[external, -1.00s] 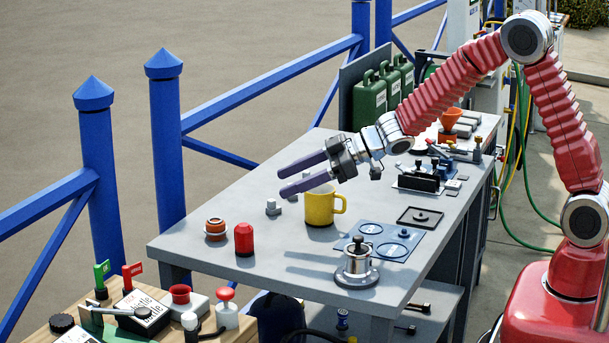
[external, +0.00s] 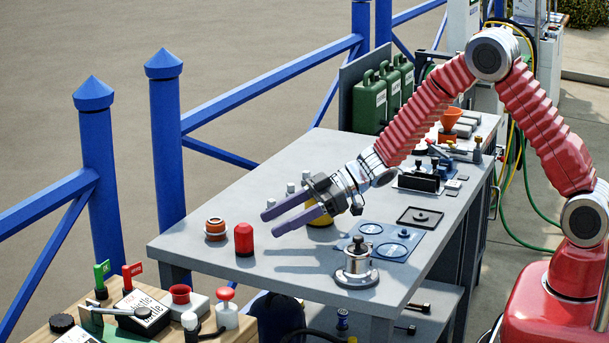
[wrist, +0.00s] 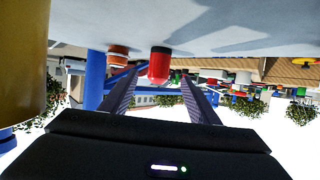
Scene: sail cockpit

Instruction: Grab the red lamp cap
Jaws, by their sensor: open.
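The red lamp cap (external: 244,239) stands upright on the grey table (external: 200,246) near its front left edge. My gripper (external: 270,221) is open, its two purple fingers pointing left toward the cap, a short way to its right and apart from it. In the wrist view the picture is upside down; the red cap (wrist: 159,65) shows beyond and between the open fingertips (wrist: 160,85). Nothing is held between the fingers.
An orange and dark round fitting (external: 215,229) sits just left of the cap. The yellow mug (external: 320,220) is largely hidden behind my gripper. A metal flanged fitting (external: 357,268) stands at the front right. A wooden bench with switches (external: 135,310) is below left.

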